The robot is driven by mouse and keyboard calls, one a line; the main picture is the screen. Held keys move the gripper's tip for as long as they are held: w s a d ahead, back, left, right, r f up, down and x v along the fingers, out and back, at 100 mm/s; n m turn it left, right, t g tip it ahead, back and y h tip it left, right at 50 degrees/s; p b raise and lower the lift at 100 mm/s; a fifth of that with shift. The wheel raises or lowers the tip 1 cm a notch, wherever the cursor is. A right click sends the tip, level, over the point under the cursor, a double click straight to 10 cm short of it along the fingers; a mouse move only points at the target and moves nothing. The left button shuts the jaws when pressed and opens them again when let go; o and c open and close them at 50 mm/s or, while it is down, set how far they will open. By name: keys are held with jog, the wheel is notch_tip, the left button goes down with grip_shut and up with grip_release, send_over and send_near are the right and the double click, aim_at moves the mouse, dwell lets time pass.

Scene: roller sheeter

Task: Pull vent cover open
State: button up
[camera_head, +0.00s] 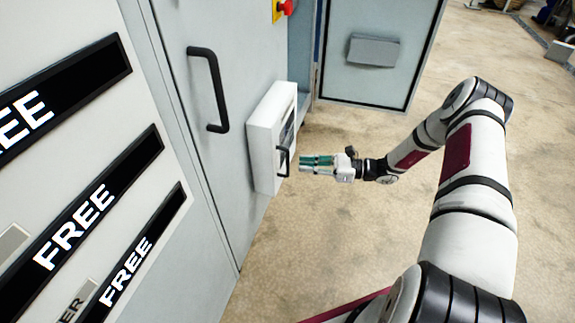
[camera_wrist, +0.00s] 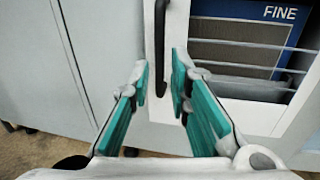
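The vent cover (camera_head: 264,150) is a white box-like panel low on the grey cabinet door, with a small black handle (camera_head: 283,162) on its front. In the wrist view the cover's white frame (camera_wrist: 250,117) surrounds a slatted opening marked FINE. My gripper (camera_head: 303,163) is just right of the handle in the head view and points at it. In the wrist view my gripper (camera_wrist: 160,72) is open, its teal-padded fingers on either side of the black handle (camera_wrist: 160,40).
A larger black handle (camera_head: 210,90) is on the cabinet door (camera_head: 222,45) above and left of the vent cover. A red and yellow switch (camera_head: 285,8) is at the top. Another grey cabinet (camera_head: 385,80) stands behind. The floor (camera_head: 340,225) around my arm is open.

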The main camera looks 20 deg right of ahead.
aim_at(287, 174)
jog(key=shift+b+x, duration=0.45)
jog(key=shift+x, duration=2.75)
grip_shut()
